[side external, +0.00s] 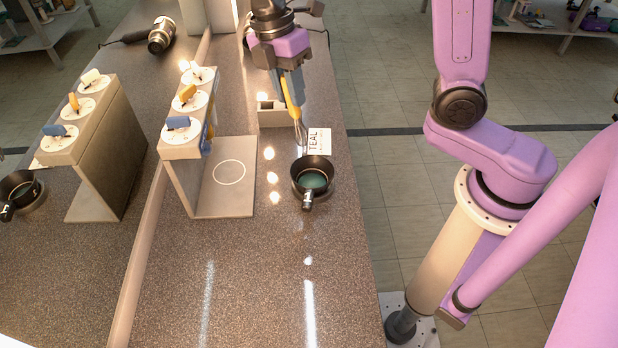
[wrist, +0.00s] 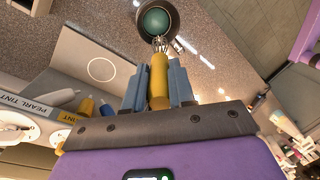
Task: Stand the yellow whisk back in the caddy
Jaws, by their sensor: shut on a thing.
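The yellow whisk (side external: 292,92) hangs from my gripper (side external: 289,80), handle up and wire end down, slightly tilted. My gripper is shut on its handle; in the wrist view the yellow handle (wrist: 158,82) sits between the two blue-grey fingers (wrist: 154,88). The wires end above the counter, near the TEAL card (side external: 317,142) and behind the black bowl (side external: 312,165). A low beige box with an opening, seemingly the caddy (side external: 271,115), stands just left of and behind the whisk. My gripper partly hides it. In the wrist view, the wires overlap the bowl's (wrist: 172,40) near edge.
The bowl holds teal liquid. A dispenser stand (side external: 188,140) with blue, orange and white knobs stands left, over a base with a circle. Beyond a low divider (side external: 150,215) are a similar stand (side external: 85,130), another bowl (side external: 20,190) and a dryer-like tool (side external: 160,35). The front counter is clear.

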